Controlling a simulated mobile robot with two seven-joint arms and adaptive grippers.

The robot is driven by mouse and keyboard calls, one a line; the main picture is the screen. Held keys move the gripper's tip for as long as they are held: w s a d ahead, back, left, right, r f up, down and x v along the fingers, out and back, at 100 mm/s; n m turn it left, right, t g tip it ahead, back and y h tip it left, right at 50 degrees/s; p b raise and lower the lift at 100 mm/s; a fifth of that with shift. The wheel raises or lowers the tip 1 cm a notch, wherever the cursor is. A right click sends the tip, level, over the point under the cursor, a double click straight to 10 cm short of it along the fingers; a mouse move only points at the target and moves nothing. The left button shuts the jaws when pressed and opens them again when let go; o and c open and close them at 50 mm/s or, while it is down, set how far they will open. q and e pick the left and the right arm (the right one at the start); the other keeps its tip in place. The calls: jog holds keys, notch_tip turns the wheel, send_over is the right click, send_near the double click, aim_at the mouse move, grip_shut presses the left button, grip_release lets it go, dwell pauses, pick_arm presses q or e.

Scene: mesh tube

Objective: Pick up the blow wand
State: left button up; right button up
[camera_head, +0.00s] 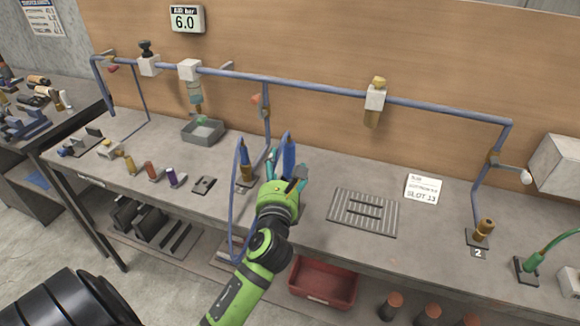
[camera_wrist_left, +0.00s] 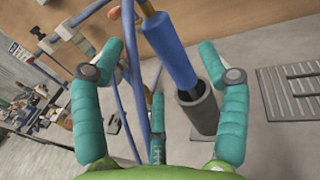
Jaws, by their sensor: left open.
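The blow wand (camera_head: 289,158) has a blue handle and stands upright on the bench, just beyond my left gripper in the head view. In the left wrist view the blow wand (camera_wrist_left: 170,48) looks tilted, its lower end inside a dark grey cylindrical holder (camera_wrist_left: 199,113). A blue hose runs beside it. My left gripper (camera_head: 290,178) is open and empty, with teal fingers. In the left wrist view the left gripper (camera_wrist_left: 170,65) has its fingers spread on either side of the wand; I cannot tell whether any finger touches it. My right gripper is not in view.
A blue air pipe (camera_head: 300,86) with fittings runs above the bench. A hose stand (camera_head: 247,172) is left of the wand. A slotted grey mat (camera_head: 362,212) lies to the right. A red bin (camera_head: 323,281) sits below.

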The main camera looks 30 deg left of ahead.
aim_at(285, 156)
pick_arm(q)
jog(key=p+x, duration=0.1)
jog(key=x, duration=0.4)
jog(key=shift+w+a+r+p, duration=0.1)
jog(key=shift+w+r+p, duration=0.05)
jog(key=shift+w+p, duration=0.2)
jog(key=shift+w+a, duration=0.2)
jog(key=shift+w, duration=0.05)
jog(key=shift+s, duration=0.1)
jog(key=c, duration=1.4)
